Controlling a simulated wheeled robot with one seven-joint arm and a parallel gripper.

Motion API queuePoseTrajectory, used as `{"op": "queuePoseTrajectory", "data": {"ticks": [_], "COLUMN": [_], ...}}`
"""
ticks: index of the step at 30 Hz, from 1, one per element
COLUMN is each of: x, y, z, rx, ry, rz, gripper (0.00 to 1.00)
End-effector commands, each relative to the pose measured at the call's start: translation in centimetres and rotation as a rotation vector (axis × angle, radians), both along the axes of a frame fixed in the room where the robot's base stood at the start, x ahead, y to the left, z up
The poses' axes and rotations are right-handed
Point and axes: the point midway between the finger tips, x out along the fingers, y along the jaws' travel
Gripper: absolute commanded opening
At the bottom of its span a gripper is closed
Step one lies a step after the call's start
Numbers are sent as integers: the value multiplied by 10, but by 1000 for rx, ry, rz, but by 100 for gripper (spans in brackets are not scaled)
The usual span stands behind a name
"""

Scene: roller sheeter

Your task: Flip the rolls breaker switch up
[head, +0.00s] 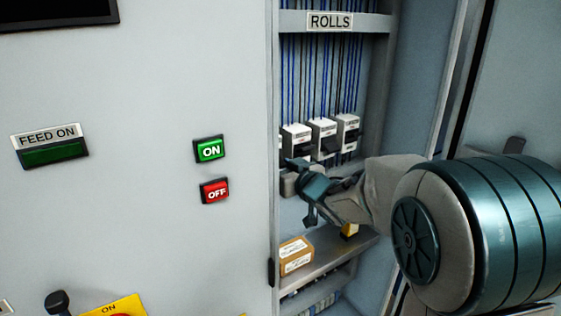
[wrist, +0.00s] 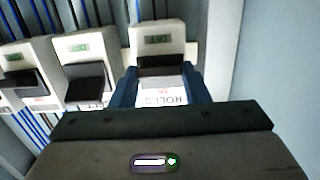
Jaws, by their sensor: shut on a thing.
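The rolls breaker (wrist: 158,35) is the white unit at the right of the row in the wrist view. It has a small green window, a dark switch (wrist: 162,65) and a white label reading ROLLS upside down. My gripper (wrist: 163,88) has one blue finger on each side of the labelled part, closed on the breaker at its switch. Part of the switch is hidden, and I cannot tell its position. In the head view my gripper (head: 303,190) reaches into the cabinet, just below the breakers, and hides its contact there.
Two more breakers (wrist: 85,50) (wrist: 28,65) stand close to the left in the wrist view. In the head view a cabinet shelf (head: 335,255) with a cardboard box (head: 296,256) lies below my gripper. The cabinet's left edge (head: 272,150) is close beside it.

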Motion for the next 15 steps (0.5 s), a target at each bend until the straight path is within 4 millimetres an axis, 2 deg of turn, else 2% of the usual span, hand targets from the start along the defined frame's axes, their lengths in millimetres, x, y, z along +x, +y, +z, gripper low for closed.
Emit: {"op": "queuePoseTrajectory", "data": {"ticks": [1, 4, 15], "x": [0, -1, -1], "y": [0, 0, 0], "z": [8, 12, 19], "rx": [-13, -40, -147], "ry": [21, 62, 219], "rz": [0, 1, 1], "gripper": [19, 19, 19]}}
